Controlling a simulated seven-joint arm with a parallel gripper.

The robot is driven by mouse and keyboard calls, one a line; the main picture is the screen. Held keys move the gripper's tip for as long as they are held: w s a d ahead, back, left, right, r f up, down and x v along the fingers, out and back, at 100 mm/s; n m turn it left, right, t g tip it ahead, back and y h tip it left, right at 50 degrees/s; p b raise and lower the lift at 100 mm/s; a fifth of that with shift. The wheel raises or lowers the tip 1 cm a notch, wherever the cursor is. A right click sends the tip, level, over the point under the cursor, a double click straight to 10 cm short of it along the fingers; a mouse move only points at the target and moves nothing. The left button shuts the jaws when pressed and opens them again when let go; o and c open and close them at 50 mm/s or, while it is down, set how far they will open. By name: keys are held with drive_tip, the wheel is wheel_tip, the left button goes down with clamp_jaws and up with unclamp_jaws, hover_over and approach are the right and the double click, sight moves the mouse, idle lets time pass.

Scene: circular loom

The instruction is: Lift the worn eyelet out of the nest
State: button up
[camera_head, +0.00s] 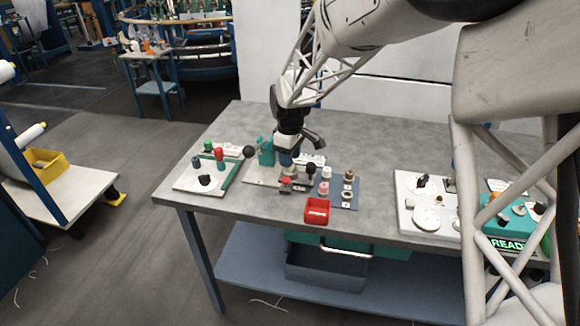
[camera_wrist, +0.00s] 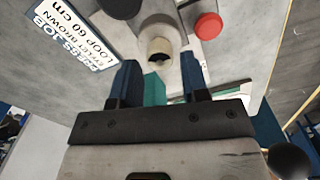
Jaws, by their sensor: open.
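The worn eyelet appears to be the cream ring (camera_wrist: 160,50) in the wrist view, with a dark hole, seated in a round grey holder that looks like the nest (camera_wrist: 157,28). My gripper (camera_wrist: 159,68) has its two blue fingers apart, with the ring just beyond and between their tips; I see no contact. In the head view my gripper (camera_head: 286,160) points down over the fixture on the table. The eyelet is small there and mostly hidden by the gripper.
A red knob (camera_wrist: 208,26) and a black knob (camera_wrist: 120,6) stand close to the nest. A job sign (camera_wrist: 75,32) lies left. In the head view, a red bin (camera_head: 317,211) and a blue tray (camera_head: 351,205) with several rings are to the right, a white board (camera_head: 185,184) left.

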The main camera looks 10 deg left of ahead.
drive_tip(key=shift+f, duration=1.1)
drive_tip(key=shift+c, duration=0.3)
drive_tip(key=c, duration=0.6)
drive_tip(key=shift+r, duration=0.15)
drive_tip(key=shift+r, duration=1.45)
drive_tip(key=shift+s+d+r, duration=0.1)
drive_tip(key=shift+s+r, duration=0.15)
drive_tip(key=s+d, duration=0.2)
drive_tip(key=s, duration=0.2)
drive_tip(key=s+d+r, duration=0.1)
drive_tip(key=s+d, duration=0.1)
drive_tip(key=s, duration=0.3)
drive_tip(key=s+d, duration=0.3)
drive_tip(key=s, duration=0.1)
drive_tip(key=shift+s+r, duration=0.15)
drive_tip(key=shift+s, duration=0.2)
